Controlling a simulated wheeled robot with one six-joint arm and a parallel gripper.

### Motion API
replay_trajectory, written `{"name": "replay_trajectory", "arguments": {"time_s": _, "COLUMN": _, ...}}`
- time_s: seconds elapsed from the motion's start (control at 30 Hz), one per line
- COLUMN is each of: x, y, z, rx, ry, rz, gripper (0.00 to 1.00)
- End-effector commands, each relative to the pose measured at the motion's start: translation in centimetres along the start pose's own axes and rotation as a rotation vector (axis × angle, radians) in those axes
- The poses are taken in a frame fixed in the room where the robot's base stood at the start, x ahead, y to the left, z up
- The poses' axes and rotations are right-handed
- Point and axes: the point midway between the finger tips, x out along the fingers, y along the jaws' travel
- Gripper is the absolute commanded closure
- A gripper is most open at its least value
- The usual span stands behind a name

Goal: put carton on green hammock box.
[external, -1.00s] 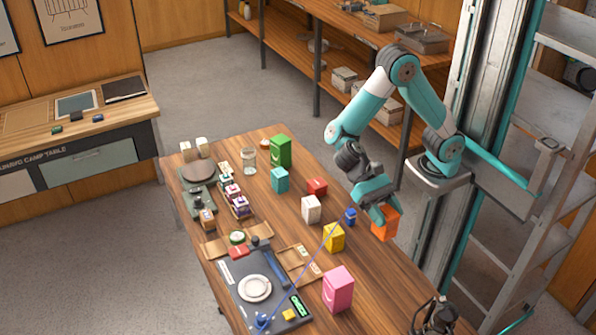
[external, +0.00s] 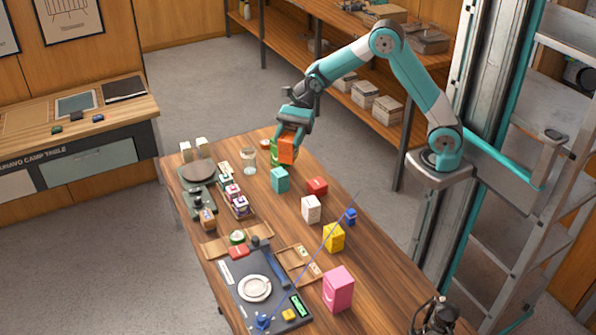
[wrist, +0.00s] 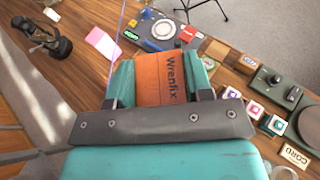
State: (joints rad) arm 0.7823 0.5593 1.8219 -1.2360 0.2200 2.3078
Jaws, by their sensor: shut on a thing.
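An orange carton (external: 288,148) is held in my gripper (external: 291,137) at the far end of the table. In the wrist view the carton (wrist: 161,78) shows the word "Wrenfix" and sits between the two teal fingers of my gripper (wrist: 160,85), which is shut on it. I cannot tell whether the carton touches the green box. The green box does not show in the wrist view.
A teal box (external: 280,179) and a glass jar (external: 248,161) stand close to the green box. A red box (external: 317,186), white box (external: 311,208), yellow box (external: 334,237) and pink box (external: 338,289) stand nearer. A scale (external: 198,171) is at the far left.

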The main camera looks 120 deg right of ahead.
Motion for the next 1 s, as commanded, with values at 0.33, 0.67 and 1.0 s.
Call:
{"name": "replay_trajectory", "arguments": {"time_s": 0.33, "x": -16.6, "y": -10.9, "z": -2.1, "rx": 0.174, "ry": -0.001, "rz": -0.433, "gripper": 0.80}}
{"name": "replay_trajectory", "arguments": {"time_s": 0.67, "x": -26.5, "y": -13.9, "z": -3.8, "rx": 0.268, "ry": 0.000, "rz": -0.650, "gripper": 0.80}}
{"name": "replay_trajectory", "arguments": {"time_s": 1.0, "x": -24.7, "y": -14.1, "z": -10.0, "rx": 0.284, "ry": -0.001, "rz": -0.664, "gripper": 0.80}}
